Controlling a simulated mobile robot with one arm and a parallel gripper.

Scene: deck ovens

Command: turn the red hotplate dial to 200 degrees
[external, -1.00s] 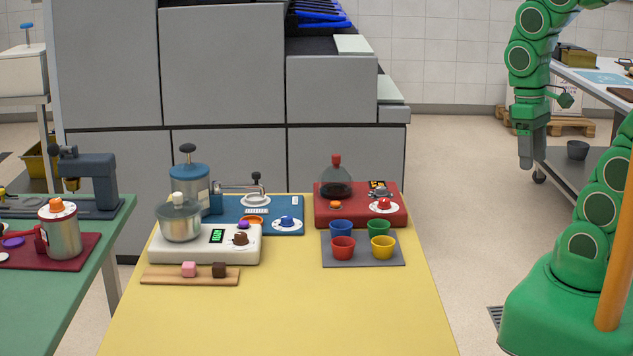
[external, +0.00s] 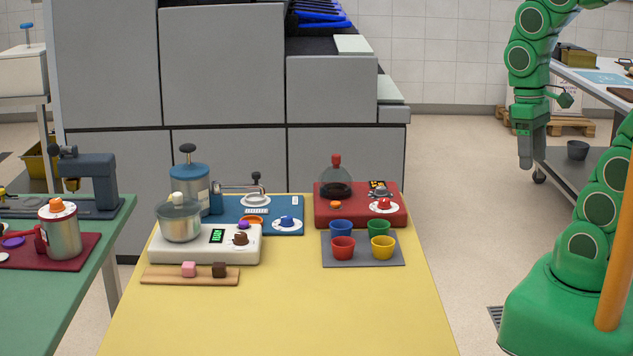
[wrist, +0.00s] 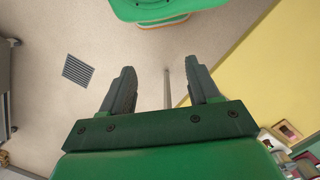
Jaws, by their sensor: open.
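The red hotplate (external: 332,212) stands at the back right of the yellow table. Its red dial (external: 384,204) sits on a white round scale at the front right of the unit; the pointer setting is too small to read. A dark glass vessel with a red top (external: 336,180) stands on its left part. My gripper (wrist: 163,84) is open and empty in the wrist view, over the floor beside the yellow table. In the external view my gripper (external: 526,160) hangs at the right, well clear of the table and the hotplate.
A grey mat (external: 362,262) with several coloured cups lies just in front of the hotplate. A blue machine (external: 262,227) and a white scale-like unit (external: 195,252) stand to its left. The yellow table's front (external: 310,315) is clear.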

